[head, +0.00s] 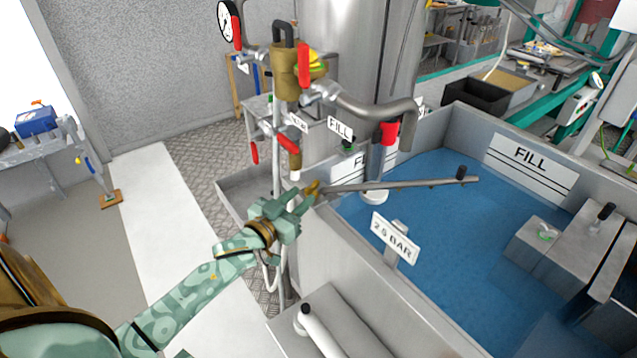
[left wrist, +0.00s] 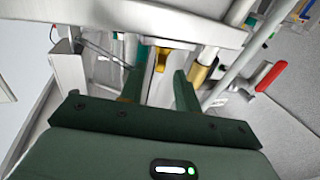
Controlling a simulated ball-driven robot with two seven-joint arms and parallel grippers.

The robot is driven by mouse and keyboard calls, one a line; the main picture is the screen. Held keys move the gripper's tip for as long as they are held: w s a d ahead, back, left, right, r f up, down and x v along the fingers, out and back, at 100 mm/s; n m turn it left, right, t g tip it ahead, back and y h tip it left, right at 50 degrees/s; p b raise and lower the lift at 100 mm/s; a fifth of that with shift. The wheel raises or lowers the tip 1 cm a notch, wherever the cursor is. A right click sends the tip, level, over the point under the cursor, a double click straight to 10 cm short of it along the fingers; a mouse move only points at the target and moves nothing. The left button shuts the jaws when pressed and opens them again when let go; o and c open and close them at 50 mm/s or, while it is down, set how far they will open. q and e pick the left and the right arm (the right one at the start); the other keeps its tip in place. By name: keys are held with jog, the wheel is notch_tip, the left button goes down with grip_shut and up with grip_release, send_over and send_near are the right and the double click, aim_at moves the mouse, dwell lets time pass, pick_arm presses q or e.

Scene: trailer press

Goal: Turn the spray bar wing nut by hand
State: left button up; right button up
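The spray bar (head: 400,185) is a thin grey bar reaching out over the blue-floored tank. A small brass-yellow wing nut (head: 312,188) sits at its left end, by the tank's near corner. My left gripper (head: 303,196) is at the wing nut, coming from the lower left. In the left wrist view its two green fingers (left wrist: 160,88) stand apart, with the yellow wing nut (left wrist: 161,58) in line with the gap, around the fingertips. I cannot tell whether either finger touches it. My right gripper is not in view.
A vertical pipe with a brass valve body (head: 285,72) and red-handled valves stands just behind the gripper. A grey hose (head: 375,112) curves over the tank wall. A "2.5 BAR" sign (head: 395,238) stands on the near rim. The floor at left is open.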

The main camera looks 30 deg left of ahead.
aim_at(318, 182)
pick_arm(q)
jog(key=w, duration=0.5)
jog(key=w+b, duration=0.1)
jog(key=w, duration=0.1)
jog(key=shift+w+d, duration=0.15)
jog(key=shift+d, duration=0.1)
jog(key=shift+c, duration=0.3)
